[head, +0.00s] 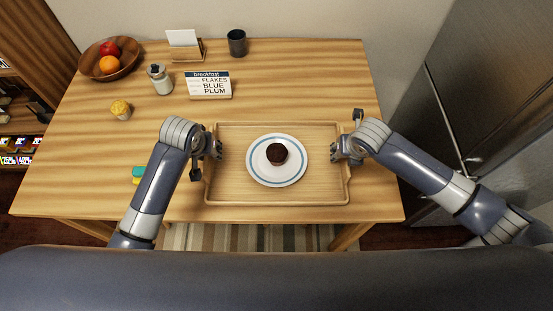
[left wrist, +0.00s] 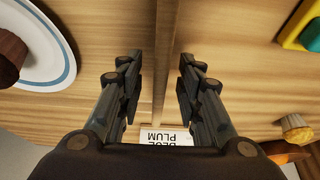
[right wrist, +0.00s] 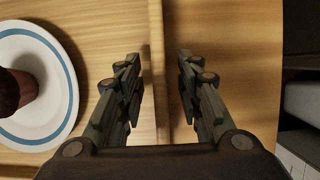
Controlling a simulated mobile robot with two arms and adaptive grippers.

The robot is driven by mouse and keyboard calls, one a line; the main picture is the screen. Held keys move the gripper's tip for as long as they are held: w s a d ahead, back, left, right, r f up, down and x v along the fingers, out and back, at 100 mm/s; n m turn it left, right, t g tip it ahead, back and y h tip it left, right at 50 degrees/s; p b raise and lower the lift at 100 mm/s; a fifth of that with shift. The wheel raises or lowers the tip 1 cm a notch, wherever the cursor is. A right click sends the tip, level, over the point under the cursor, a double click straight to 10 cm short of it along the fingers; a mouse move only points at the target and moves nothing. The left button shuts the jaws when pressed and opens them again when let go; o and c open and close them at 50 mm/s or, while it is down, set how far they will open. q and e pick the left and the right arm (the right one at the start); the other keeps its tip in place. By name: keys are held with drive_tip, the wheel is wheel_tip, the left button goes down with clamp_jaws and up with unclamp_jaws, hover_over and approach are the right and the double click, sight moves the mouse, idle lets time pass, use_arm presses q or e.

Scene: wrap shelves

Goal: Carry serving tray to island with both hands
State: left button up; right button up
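The light wooden serving tray (head: 320,190) lies flat on the wooden table, near its front edge. A white plate with a blue ring (head: 264,178) and a dark muffin (head: 277,153) sit on it. My left gripper (head: 214,149) is at the tray's left side. In the left wrist view its fingers (left wrist: 158,85) are apart, one on each side of the rim (left wrist: 167,60). My right gripper (head: 340,149) is at the right side. In the right wrist view its fingers (right wrist: 160,85) are also apart, straddling the rim (right wrist: 156,40). Gaps show beside the rim in both wrist views.
A fruit bowl (head: 111,63), a jar (head: 158,80), a breakfast sign (head: 209,86), a card holder (head: 187,47) and a dark cup (head: 237,43) stand at the back. A yellow muffin (head: 120,110) stands left. A steel fridge (head: 490,80) is to the right.

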use_arm(q)
clamp_jaws()
use_arm(e)
clamp_jaws()
use_arm(q)
drive_tip(key=shift+w+r, duration=0.1)
drive_tip(key=shift+r, duration=0.05)
use_arm(e)
drive_tip(key=shift+w+r, duration=0.1)
drive_tip(key=shift+r, duration=0.1)
